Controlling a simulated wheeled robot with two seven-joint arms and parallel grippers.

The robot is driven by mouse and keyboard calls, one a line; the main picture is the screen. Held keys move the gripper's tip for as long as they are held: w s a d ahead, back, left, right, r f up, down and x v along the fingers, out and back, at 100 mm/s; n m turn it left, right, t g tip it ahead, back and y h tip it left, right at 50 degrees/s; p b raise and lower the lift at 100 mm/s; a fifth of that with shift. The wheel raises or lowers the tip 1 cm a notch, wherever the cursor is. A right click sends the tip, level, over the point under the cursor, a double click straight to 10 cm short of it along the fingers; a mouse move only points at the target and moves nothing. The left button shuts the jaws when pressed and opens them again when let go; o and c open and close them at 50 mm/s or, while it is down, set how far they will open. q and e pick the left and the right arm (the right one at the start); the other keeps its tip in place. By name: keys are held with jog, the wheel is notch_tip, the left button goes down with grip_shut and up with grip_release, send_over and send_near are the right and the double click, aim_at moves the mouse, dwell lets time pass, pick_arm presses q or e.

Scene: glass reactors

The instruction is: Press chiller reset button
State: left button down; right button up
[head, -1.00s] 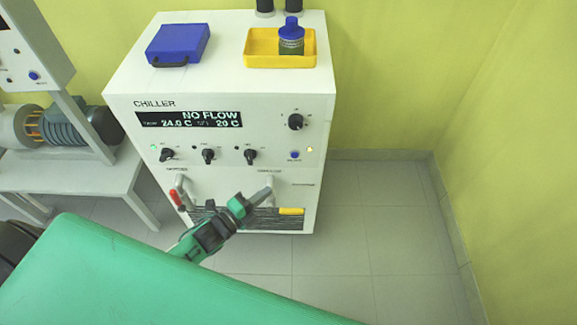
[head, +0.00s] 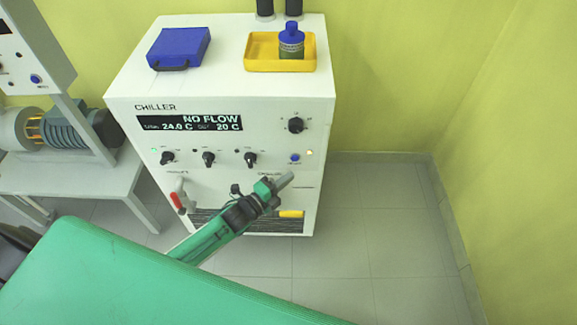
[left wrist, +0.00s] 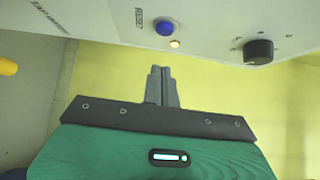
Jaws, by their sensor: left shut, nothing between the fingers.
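My right gripper is not in view.
Several black knobs (head: 250,159) are on the panel. A red-handled valve (head: 179,200) and a yellow handle (head: 291,214) are low on the front. A blue case (head: 179,46) and a yellow tray (head: 279,66) with a bottle (head: 291,42) are on top. Floor at right is clear.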

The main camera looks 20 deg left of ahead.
aim_at(298, 160)
pick_arm(q)
jog(key=w, duration=0.4)
jog(key=shift+w+a, duration=0.35)
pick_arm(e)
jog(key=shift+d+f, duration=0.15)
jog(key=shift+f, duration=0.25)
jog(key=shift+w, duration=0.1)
